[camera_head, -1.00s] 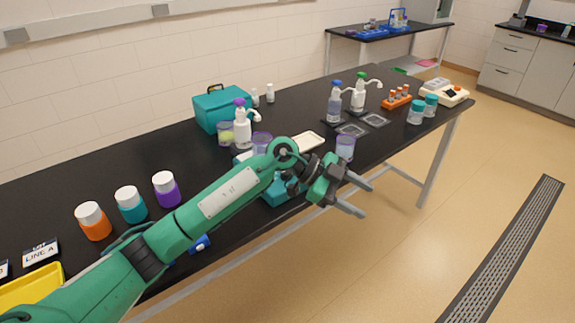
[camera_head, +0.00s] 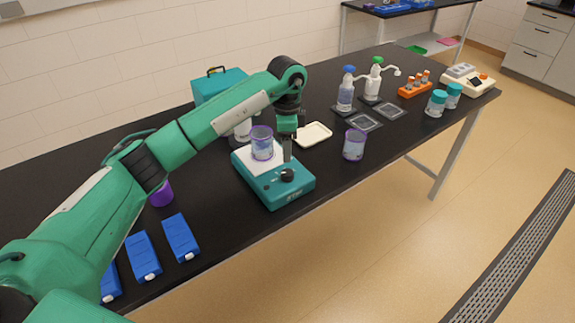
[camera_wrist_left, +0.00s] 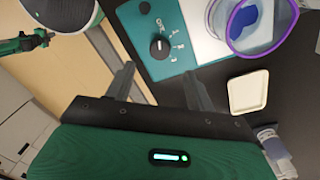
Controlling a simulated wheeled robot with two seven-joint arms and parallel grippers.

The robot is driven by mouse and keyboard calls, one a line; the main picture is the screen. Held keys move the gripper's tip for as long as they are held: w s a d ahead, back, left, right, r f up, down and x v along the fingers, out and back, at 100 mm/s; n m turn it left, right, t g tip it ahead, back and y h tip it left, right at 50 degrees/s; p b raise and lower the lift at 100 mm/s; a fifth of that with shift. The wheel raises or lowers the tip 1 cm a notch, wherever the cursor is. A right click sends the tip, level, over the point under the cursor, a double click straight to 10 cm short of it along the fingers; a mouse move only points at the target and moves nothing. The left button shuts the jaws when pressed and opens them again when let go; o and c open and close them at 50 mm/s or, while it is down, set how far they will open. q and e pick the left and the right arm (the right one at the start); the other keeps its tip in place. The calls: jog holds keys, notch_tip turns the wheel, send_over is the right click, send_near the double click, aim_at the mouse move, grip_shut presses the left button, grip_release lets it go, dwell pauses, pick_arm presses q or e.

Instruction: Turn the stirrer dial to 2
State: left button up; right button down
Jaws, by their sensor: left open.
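The teal stirrer (camera_head: 290,190) stands on the black bench near its front edge, with a white top plate and a purple-rimmed beaker (camera_head: 262,143) on it. Its black dial (camera_head: 287,175) is on the front part. In the left wrist view the dial (camera_wrist_left: 159,47) shows beside the OFF mark and number marks; its pointer seems to face OFF. My left gripper (camera_head: 287,150) points down just above and behind the dial in the head view. In the left wrist view its two fingers (camera_wrist_left: 160,80) are apart, with nothing between them. My right gripper is not seen.
A cream tray (camera_head: 314,134) lies behind the stirrer, and a purple-rimmed cup (camera_head: 354,145) stands to its right. Blue boxes (camera_head: 181,237) lie to the left. The bench is clear just right of the stirrer.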

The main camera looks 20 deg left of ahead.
aim_at(287, 172)
pick_arm(q)
notch_tip(287, 172, down, 8)
jog(key=shift+s+d+r+p, duration=0.15)
jog(key=shift+r+p, duration=0.1)
jog(key=shift+p, duration=0.45)
jog(key=shift+f, duration=0.5)
jog(key=c, duration=0.7)
jog(key=shift+c, duration=1.4)
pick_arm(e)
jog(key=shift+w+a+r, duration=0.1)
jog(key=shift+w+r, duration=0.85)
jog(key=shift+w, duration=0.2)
